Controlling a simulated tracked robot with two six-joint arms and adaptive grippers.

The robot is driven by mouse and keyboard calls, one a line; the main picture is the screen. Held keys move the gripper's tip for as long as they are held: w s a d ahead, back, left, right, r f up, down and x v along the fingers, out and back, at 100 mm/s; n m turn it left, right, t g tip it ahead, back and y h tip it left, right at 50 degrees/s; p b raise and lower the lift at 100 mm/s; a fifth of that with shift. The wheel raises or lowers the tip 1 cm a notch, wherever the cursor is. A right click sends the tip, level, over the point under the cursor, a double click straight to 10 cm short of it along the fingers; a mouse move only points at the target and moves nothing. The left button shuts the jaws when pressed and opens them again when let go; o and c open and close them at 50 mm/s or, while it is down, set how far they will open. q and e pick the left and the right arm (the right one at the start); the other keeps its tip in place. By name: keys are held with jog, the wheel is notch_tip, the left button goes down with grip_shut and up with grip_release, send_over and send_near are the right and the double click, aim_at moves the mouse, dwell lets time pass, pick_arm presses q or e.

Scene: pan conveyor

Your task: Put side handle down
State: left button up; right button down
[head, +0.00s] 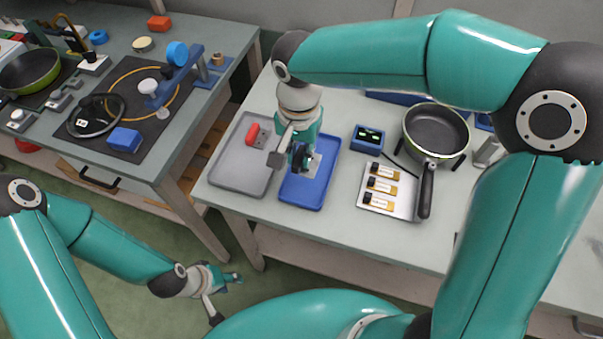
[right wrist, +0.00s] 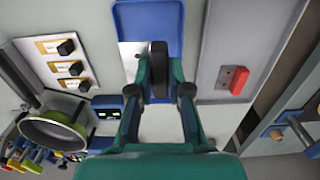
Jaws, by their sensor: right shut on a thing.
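My right gripper (head: 298,160) is over the blue tray (head: 306,198) on the right table, shut on a black side handle (right wrist: 158,62). In the right wrist view the handle stands lengthwise between the two fingers, above the blue tray (right wrist: 148,12). A grey metal plate (right wrist: 131,52) shows beside the handle, within the tray area. I cannot tell whether the handle touches the tray or the plate. In the head view the gripper hides most of the handle. My left gripper (head: 226,296) is low over the floor at the left, its fingers apart and empty.
A grey tray (head: 233,182) holding a red-ended part (head: 253,133) lies left of the blue tray. To the right are a pan (head: 436,130), a plate with labelled black switches (head: 400,205) and a blue display box (head: 368,138). The left table (head: 205,108) holds a glass lid and tools.

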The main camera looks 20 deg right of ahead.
aim_at(299, 156)
notch_tip(299, 156, down, 9)
jog(key=shift+r, duration=0.1)
jog(key=shift+s, duration=0.1)
dwell(0.3)
jog(key=c, duration=1.4)
grip_release()
jog(key=shift+r, duration=0.1)
notch_tip(299, 156, up, 12)
jog(key=shift+f, duration=0.1)
